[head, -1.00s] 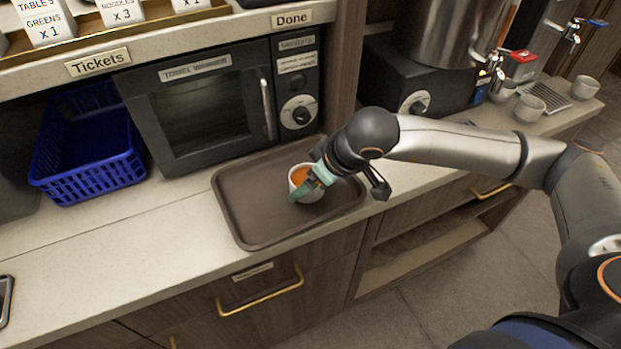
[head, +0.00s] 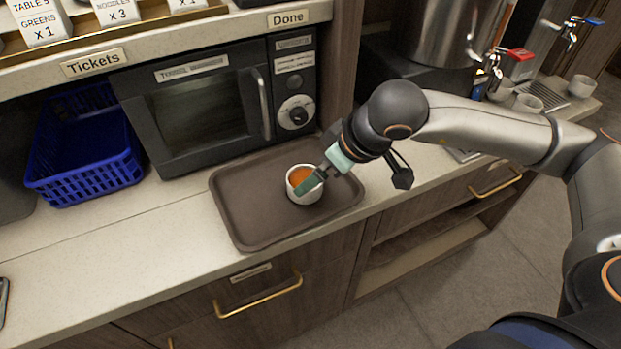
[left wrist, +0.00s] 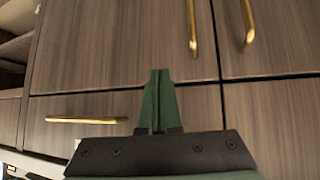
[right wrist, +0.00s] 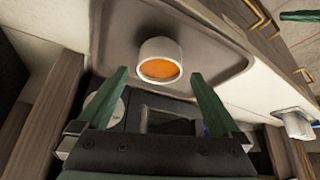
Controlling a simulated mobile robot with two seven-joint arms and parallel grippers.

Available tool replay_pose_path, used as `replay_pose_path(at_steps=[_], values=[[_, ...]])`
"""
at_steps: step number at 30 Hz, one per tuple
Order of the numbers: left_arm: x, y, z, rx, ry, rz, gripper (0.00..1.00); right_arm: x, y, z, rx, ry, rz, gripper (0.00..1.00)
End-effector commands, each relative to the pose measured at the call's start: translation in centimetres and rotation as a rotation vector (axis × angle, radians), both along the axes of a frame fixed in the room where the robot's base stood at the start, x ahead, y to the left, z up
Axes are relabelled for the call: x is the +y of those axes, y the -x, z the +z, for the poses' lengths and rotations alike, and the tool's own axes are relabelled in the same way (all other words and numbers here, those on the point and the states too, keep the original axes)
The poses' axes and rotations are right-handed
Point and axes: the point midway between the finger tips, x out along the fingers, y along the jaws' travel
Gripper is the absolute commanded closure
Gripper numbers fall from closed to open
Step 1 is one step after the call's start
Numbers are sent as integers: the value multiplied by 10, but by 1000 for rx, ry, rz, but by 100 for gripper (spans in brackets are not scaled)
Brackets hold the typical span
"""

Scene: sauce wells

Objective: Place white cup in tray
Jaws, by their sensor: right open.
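The white cup (head: 291,193), holding orange sauce, stands upright on the brown tray (head: 240,215), right of the tray's middle. My right gripper (head: 314,182) is at the cup's right side in the head view, partly in front of its rim. In the right wrist view the right gripper's fingers (right wrist: 158,75) are spread wide. The cup (right wrist: 160,48) appears beyond the fingertips and between them, with no finger closed on it. My left gripper (left wrist: 159,85) shows only in the left wrist view, its fingers together and empty, facing wooden drawer fronts.
A dark microwave-like warmer (head: 205,110) stands behind the tray, with a blue basket (head: 85,170) to its left. More white cups (head: 528,103) stand by the dispenser taps at the right. The counter left of the tray is clear.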

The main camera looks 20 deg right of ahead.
Motion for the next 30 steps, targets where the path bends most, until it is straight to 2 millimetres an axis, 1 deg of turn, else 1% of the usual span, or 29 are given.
replay_pose_path(at_steps=[1,4,7,10,15,30], values=[[0,0,-2,0,0,0,100,-3,4,11,-6,0,-1,0],[0,0,-3,1,0,0,100,-8,13,28,-6,0,-1,0],[0,0,-3,1,-1,1,100,-11,21,42,-3,0,-1,0],[0,0,-4,1,-1,1,100,-13,25,50,-1,1,-2,0],[1,0,-4,2,-1,1,100,-15,29,56,0,0,0,0],[1,1,-4,3,-1,1,100,-14,28,55,1,0,-1,0]])
